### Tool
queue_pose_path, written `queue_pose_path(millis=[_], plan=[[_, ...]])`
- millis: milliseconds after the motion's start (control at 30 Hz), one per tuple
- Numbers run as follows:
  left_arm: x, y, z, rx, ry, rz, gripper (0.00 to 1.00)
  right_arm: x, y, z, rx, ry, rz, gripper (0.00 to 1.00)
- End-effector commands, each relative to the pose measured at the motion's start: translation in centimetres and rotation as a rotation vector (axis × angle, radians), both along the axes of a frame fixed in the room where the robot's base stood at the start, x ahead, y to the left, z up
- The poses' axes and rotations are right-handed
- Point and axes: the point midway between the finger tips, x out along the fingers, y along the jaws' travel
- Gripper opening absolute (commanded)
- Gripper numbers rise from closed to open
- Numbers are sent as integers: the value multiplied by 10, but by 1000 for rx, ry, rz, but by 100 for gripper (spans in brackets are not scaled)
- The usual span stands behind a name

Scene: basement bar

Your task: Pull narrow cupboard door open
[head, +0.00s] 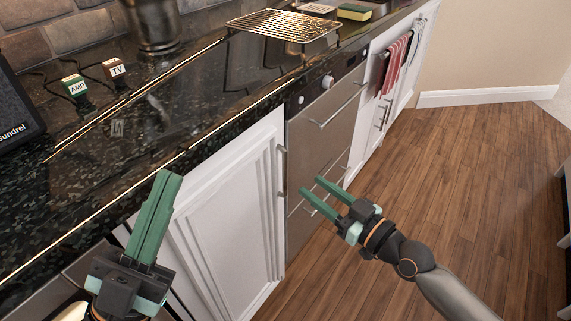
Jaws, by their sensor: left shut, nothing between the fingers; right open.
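The narrow cupboard door (220,210) is a white panelled door under the dark counter. It looks closed, with its vertical metal bar handle (282,171) at its right edge. My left gripper (168,178) is shut and empty, in front of the left part of the door and apart from the handle; it hides part of the door's left side. My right gripper (311,187) is open and empty. Its green fingers point left toward the steel drawer fronts, a little right of the handle and below it.
Steel drawers (330,135) with bar handles adjoin the door on the right. Further along, red towels (393,68) hang on white cupboards. The speckled counter (150,115) bears a wire rack (275,25) and labelled plugs (74,87). The wooden floor (470,165) at right is clear.

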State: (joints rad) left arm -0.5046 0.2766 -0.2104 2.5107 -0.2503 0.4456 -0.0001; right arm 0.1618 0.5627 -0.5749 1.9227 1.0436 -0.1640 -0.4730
Motion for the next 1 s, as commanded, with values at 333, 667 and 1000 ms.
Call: queue_pose_path(millis=[333,667,1000], plan=[[1,0,-6,-3,6,-4,0,48,45,0,3,-2,-1,44],[1,0,-10,-9,13,-8,0,72,67,0,0,0,-1,44],[1,-1,-10,-8,13,-10,0,74,68,0,-1,0,-1,40]])
